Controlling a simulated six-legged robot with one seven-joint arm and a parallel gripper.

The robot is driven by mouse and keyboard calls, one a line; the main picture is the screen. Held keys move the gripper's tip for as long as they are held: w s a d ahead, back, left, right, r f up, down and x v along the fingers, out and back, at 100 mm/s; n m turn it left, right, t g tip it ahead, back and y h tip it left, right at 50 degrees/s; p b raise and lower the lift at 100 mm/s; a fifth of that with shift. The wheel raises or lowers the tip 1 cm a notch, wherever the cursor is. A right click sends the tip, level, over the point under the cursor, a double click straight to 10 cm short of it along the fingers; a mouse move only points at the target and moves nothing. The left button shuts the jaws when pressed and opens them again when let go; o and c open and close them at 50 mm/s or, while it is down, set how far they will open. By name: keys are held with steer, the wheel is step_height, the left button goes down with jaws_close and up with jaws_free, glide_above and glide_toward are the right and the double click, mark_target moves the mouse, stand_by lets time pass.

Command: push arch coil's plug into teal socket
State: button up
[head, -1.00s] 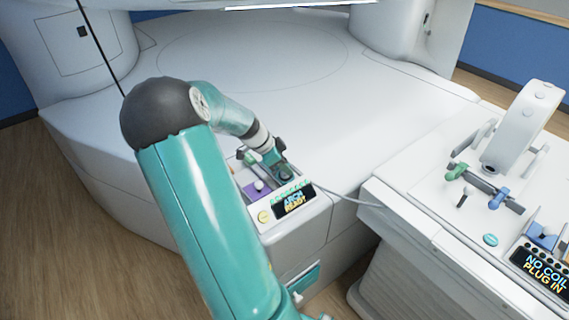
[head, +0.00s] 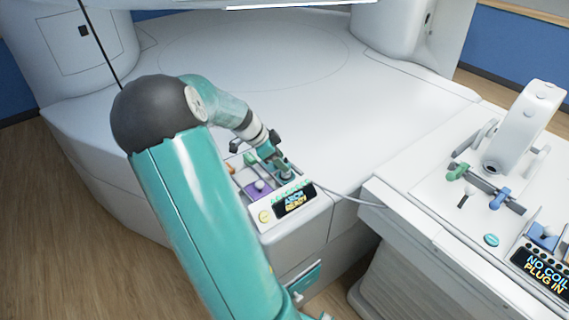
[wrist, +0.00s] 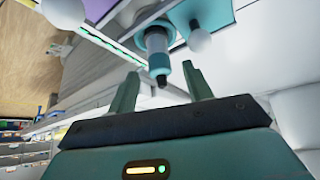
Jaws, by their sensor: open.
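The plug (wrist: 158,58) has a grey-blue and teal body with a dark tip, and it stands in the teal socket (wrist: 152,30) in the wrist view. How deep it sits is hard to tell. My gripper (wrist: 161,82) is open, with one finger on each side of the plug's free end and gaps between. In the head view my gripper (head: 272,157) is over the small console, at its teal socket (head: 287,176). The console display (head: 294,200) reads "ARCH READY". The white arch coil (head: 522,122) stands on the right-hand table.
A purple socket (head: 258,188) with a pale knob is beside the teal one. A grey cable (head: 350,199) runs from the console toward the right table (head: 415,215). The large white bed (head: 270,90) behind is clear.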

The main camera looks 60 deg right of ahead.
steer(key=v, duration=1)
steer(key=shift+r, duration=0.2)
steer(key=shift+w+a, duration=0.1)
steer(key=shift+w, duration=0.05)
steer(key=w+a+r+n+t+y, duration=0.1)
steer(key=w+a+r+n+t, duration=0.1)
steer(key=a+n, duration=0.45)
steer(key=w+a+r+n+t+y, duration=0.1)
steer(key=w+a+n+t, duration=0.15)
steer(key=a, duration=0.75)
steer(key=w+a+r+n+t+y, duration=0.1)
steer(key=a+r+n+t, duration=0.1)
steer(key=a+n, duration=0.45)
steer(key=s+a+r+n+t, duration=0.1)
steer(key=s+a+n, duration=0.1)
steer(key=a+n, duration=0.2)
steer(key=s+a+r+n+t+y, duration=0.1)
steer(key=s+a+n, duration=0.2)
steer(key=a, duration=0.7)
steer(key=s+a+r+n+t, duration=0.1)
steer(key=s+a+n+t, duration=0.1)
steer(key=a+n, duration=0.3)
steer(key=shift+s+a, duration=0.3)
steer(key=shift+a, duration=0.7)
steer(key=shift+c, duration=0.4)
